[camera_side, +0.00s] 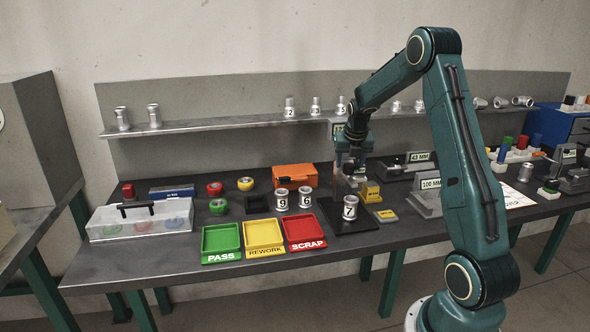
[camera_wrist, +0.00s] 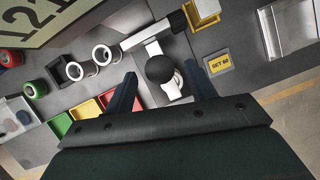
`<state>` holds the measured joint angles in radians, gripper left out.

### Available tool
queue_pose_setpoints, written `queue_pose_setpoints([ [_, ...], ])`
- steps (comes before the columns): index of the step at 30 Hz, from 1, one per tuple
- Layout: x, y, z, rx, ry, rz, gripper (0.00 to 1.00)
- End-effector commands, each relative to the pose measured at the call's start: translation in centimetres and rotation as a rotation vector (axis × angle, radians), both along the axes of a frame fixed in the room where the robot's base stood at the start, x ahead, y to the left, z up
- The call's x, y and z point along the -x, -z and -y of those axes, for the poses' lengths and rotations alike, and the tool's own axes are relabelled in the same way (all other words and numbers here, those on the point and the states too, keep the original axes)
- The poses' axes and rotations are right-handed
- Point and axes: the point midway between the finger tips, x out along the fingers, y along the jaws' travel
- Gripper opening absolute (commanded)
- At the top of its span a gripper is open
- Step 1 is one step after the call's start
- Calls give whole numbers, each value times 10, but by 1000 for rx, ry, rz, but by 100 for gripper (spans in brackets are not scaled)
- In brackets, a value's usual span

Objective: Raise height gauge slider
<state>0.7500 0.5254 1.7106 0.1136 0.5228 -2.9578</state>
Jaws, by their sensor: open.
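The height gauge stands on a dark base plate (camera_side: 343,224) at mid-bench; its column is mostly hidden behind my gripper (camera_side: 351,165) in the side view. In the wrist view a light sign (camera_wrist: 45,18) reading 121 is at upper left. A black round knob (camera_wrist: 160,68) lies between the fingers of my gripper (camera_wrist: 162,86), which are spread apart with no visible contact. A metal arm (camera_wrist: 150,33) is just beyond the knob. A silver casting marked 7 (camera_side: 350,208) stands on the base plate; a pale part beneath the knob is partly hidden. Which piece is the slider is unclear.
Castings 9 (camera_side: 281,203) and 6 (camera_side: 305,197) stand left of the plate. Green (camera_side: 221,257), yellow (camera_side: 264,248) and red (camera_side: 305,243) trays are at front left. A shelf (camera_side: 220,126) runs behind.

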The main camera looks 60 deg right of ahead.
Motion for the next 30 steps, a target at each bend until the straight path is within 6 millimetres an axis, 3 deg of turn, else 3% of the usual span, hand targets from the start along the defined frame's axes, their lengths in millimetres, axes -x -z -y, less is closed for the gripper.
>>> queue_pose_setpoints([
  [19, 20, -93, -32, 4, 1, 4, 56],
  [30, 25, -116, -40, 2, 0, 2, 56],
])
